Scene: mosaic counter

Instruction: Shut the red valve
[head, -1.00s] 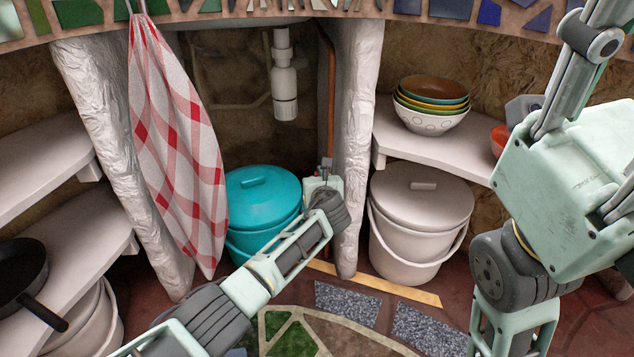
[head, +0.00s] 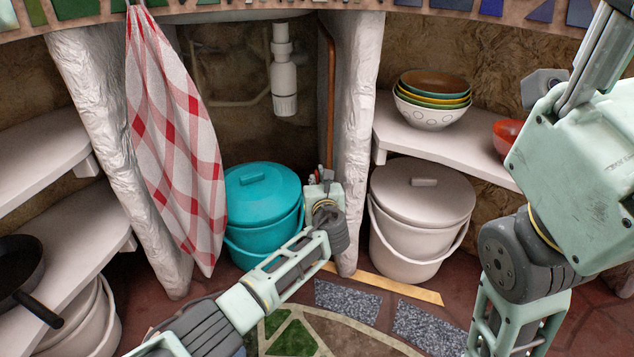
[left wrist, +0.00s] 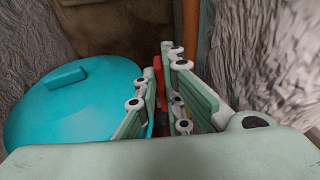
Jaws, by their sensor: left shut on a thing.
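The red valve shows in the left wrist view as a narrow upright red piece (left wrist: 158,72) between the finger pads of my left gripper (left wrist: 166,85). Much of it is hidden by the fingers. In the head view my left gripper (head: 322,178) is low under the counter, at the foot of the copper pipe (head: 330,100), just right of the teal bucket. The valve cannot be made out there behind the gripper. The left gripper is shut on the valve. My right arm is at the right of the head view, but its gripper is out of the picture.
The teal lidded bucket (head: 262,195) stands close left of the left gripper. A white plaster pillar (head: 355,140) and a white bucket (head: 420,215) are to its right. A checked cloth (head: 175,130) hangs at left. Stacked bowls (head: 432,100) sit on the right shelf.

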